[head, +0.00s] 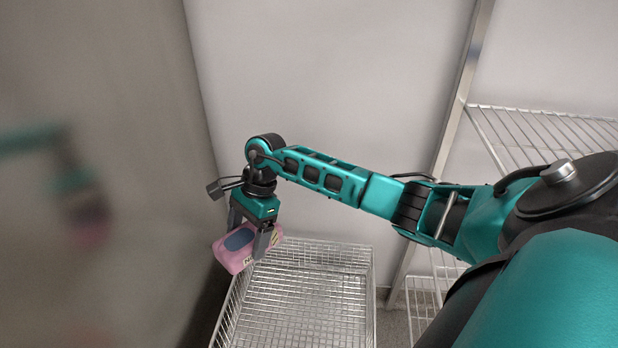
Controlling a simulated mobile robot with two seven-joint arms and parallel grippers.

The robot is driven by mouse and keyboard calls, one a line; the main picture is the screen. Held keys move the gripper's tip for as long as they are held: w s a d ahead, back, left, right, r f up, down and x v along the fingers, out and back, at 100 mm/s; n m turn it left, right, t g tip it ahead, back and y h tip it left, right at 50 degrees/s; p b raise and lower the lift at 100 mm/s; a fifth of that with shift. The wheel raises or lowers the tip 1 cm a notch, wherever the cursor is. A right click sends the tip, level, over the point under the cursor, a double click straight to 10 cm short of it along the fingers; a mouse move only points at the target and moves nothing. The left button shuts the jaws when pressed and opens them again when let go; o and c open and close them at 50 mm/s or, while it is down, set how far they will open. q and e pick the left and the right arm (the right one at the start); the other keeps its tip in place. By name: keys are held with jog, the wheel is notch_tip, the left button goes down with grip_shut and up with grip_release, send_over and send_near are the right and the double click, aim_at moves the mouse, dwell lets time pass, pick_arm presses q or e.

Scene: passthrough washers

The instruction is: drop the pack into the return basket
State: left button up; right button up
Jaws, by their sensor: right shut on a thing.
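The pack (232,258) is pink with a dark blue oval patch and a small printed label. My right gripper (250,238) points down and is shut on it. The return basket (310,300) is a wire mesh basket below, and the part of its inside that shows looks empty. In the head view the pack overlaps the basket's back left corner, with most of it left of the basket's left rim. I cannot tell how high it is above the rim. My left gripper is not in view.
A shiny metal panel (110,150) stands close on the left and mirrors my arm blurrily. A metal post (462,90) and a wire shelf (545,130) are on the right, with another wire rack (424,298) lower down. A plain pale wall (330,70) is behind.

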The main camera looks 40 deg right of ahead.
pick_arm(q)
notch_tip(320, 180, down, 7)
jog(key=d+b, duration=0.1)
jog(key=b, duration=0.7)
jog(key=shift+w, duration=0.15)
pick_arm(e)
jog(key=s+d+f+m+t, duration=0.1)
jog(key=d+f+m, duration=0.1)
jog(key=d+f, duration=0.2)
jog(key=s+d+f+m+t, duration=0.1)
jog(key=s+d+f+m, duration=0.1)
jog(key=f, duration=0.8)
jog(key=s+d+f+m+t+h, duration=0.1)
jog(key=d+f+m, duration=0.3)
jog(key=d+f, duration=0.2)
jog(key=shift+s+d+f, duration=0.15)
jog(key=shift+s+f, duration=0.05)
jog(key=shift+f, duration=0.6)
jog(key=o, duration=1.1)
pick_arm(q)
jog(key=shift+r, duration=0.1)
